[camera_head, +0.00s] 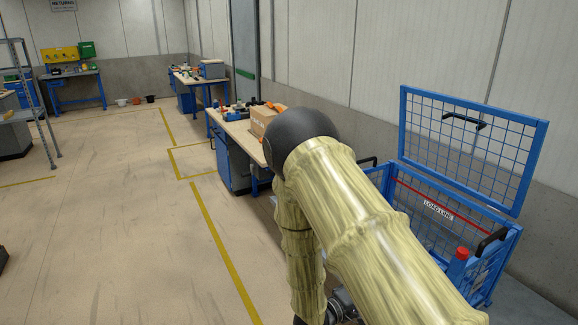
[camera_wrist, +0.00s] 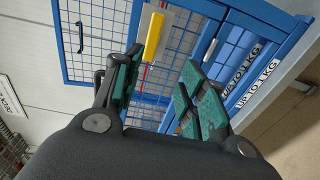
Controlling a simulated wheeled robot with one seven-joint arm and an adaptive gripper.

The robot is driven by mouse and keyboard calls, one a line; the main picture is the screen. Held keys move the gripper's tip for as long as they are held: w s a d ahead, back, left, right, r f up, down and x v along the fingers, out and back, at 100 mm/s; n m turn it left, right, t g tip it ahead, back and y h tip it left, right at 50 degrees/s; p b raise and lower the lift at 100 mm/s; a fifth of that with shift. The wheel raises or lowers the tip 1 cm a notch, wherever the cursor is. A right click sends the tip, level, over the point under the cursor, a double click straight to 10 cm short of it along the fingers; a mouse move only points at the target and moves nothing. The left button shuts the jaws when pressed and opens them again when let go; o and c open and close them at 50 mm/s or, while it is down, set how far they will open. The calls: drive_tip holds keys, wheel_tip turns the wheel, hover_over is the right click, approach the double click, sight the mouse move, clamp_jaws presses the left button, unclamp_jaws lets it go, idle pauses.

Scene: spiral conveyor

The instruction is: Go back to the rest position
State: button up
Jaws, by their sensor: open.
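My gripper (camera_wrist: 158,92) shows in the wrist view, its two green-padded fingers apart with nothing between them. Beyond the fingers is a blue mesh cage (camera_wrist: 222,48) with labels reading "UP TO 1 KG" and a yellow block-shaped piece (camera_wrist: 154,36). In the head view my arm, in a pale ribbed cover with a black joint, fills the centre and lower right. My gripper is mostly hidden there; only a small grey part shows at the bottom edge.
The blue mesh cage (camera_head: 483,228) with a raised lid and "LOAD LINE" label stands at right by the wall. A workbench (camera_head: 228,128) with a cardboard box (camera_head: 262,121) stands behind my arm. Other benches are farther back. The floor (camera_head: 110,210) at left is largely clear.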

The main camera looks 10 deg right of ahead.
drive_tip(key=s+f+m+y, duration=0.1)
drive_tip(key=s+f+y, duration=0.4)
drive_tip(key=f, duration=0.4)
drive_tip(key=s+f+y, duration=0.4)
drive_tip(key=s+f, duration=0.1)
drive_tip(key=f, duration=0.3)
drive_tip(key=s+a+f+m+g+y, duration=0.1)
drive_tip(key=s+a+f+g+y, duration=0.1)
drive_tip(key=s, duration=0.6)
drive_tip(key=s+a+f+m+g+y, duration=0.1)
drive_tip(key=s+a+f+g+y, duration=0.1)
drive_tip(key=s, duration=0.6)
drive_tip(key=s+a+f+m+g+y, duration=0.2)
drive_tip(key=s+a+g+y, duration=0.1)
drive_tip(key=s, duration=0.6)
drive_tip(key=shift+a+f, duration=0.4)
drive_tip(key=shift+a, duration=0.1)
drive_tip(key=shift+s, duration=0.1)
